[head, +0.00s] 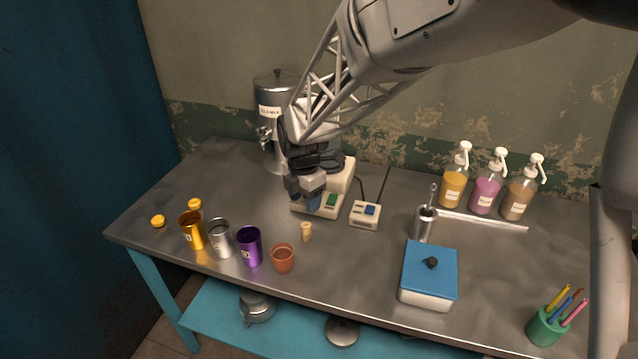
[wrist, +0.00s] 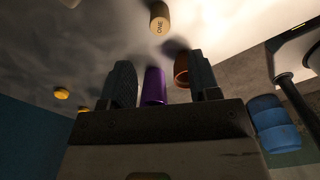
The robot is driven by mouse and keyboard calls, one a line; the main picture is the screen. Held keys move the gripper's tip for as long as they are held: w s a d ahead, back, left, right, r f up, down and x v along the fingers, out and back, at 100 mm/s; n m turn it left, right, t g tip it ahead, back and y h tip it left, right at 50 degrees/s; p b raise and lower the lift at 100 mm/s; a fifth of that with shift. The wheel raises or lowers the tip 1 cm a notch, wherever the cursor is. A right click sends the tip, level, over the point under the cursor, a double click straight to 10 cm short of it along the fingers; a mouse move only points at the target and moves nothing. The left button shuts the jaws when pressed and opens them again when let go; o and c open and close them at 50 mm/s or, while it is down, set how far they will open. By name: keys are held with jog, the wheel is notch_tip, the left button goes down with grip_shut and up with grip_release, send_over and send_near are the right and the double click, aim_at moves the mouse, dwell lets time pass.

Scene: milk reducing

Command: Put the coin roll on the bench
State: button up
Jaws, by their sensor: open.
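A small tan roll marked "ONE", which looks like the coin roll (head: 306,232), stands upright on the metal bench (head: 385,275), near the orange-brown cup. It also shows in the wrist view (wrist: 159,17), beyond my fingertips and apart from them. My gripper (head: 308,194) is above the bench, behind the roll and a little higher. In the wrist view the two dark fingers of my gripper (wrist: 162,75) are spread apart with nothing held between them.
Gold, silver and purple (head: 249,247) cups and an orange-brown cup (head: 283,259) line the front left. A blue-lidded box (head: 430,268) is front right. A small device with antennas (head: 365,214) and pump bottles (head: 487,187) stand behind. Bare bench lies between the cup and the box.

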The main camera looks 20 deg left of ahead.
jog(key=shift+d, duration=0.1)
dwell(0.3)
jog(key=s+d+r+m, duration=0.2)
jog(key=d+r+m, duration=0.25)
jog(key=d, duration=0.35)
jog(key=s+d+r+m+t, duration=0.1)
jog(key=s+d+r+m, duration=0.15)
jog(key=d+m, duration=0.4)
jog(key=s+d+r+m, duration=0.25)
jog(key=d+r, duration=0.25)
jog(key=d, duration=0.5)
jog(key=s+d+r+m+t, duration=0.1)
jog(key=s+d+r+m, duration=0.1)
jog(key=s+d+m, duration=1.5)
jog(key=shift+s+d+t, duration=0.3)
jog(key=shift+s+d, duration=0.1)
jog(key=shift+s, duration=0.05)
